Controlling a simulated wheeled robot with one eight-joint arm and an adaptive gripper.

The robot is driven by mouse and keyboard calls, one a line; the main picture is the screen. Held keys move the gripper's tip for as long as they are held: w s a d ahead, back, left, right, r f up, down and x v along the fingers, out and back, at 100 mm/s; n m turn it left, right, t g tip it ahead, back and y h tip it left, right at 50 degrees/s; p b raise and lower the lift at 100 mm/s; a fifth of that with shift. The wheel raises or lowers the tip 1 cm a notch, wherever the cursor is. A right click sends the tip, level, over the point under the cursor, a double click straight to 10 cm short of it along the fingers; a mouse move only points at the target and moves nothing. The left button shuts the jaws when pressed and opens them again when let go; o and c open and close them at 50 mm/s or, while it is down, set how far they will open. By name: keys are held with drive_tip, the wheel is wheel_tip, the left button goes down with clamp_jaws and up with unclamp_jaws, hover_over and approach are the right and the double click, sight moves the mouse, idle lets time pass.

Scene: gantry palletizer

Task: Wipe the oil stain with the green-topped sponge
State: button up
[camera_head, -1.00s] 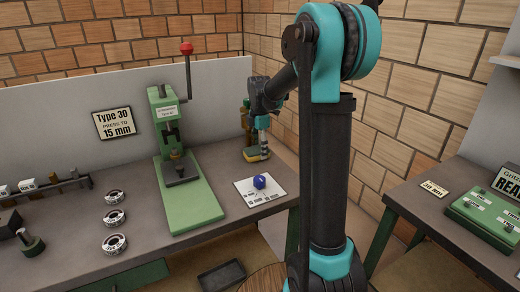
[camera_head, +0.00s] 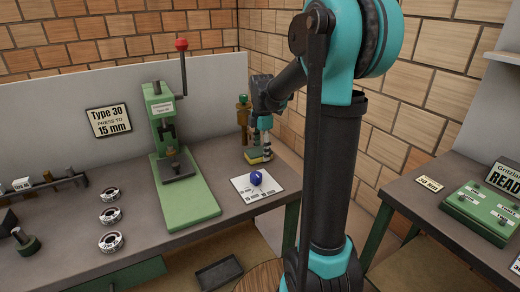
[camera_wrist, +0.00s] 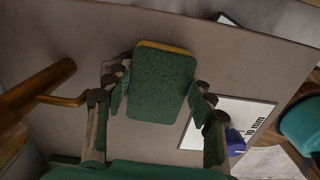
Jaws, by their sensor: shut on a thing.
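The green-topped sponge (camera_head: 257,158) with its yellow underside is at the far right corner of the bench. In the wrist view the sponge (camera_wrist: 160,85) shows its green face between the two fingers, with a yellow edge at its far end. My gripper (camera_head: 260,145) is over the sponge, shut on its two sides; the fingers (camera_wrist: 160,95) also show in the wrist view. I cannot tell whether the sponge touches the bench top. I cannot make out an oil stain in either view.
A brass post with a handle (camera_head: 243,120) stands close by the gripper; it is also left in the wrist view (camera_wrist: 38,90). A white card (camera_head: 268,190) with a blue knob (camera_head: 256,178) lies nearby. A green press (camera_head: 180,170) stands left.

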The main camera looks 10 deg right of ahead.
drive_tip(key=shift+r, duration=0.1)
drive_tip(key=shift+r, duration=2.9)
drive_tip(key=shift+r, duration=1.55)
drive_tip(key=shift+f, duration=0.1)
drive_tip(key=shift+f, duration=3.65)
drive_tip(key=shift+f, duration=1)
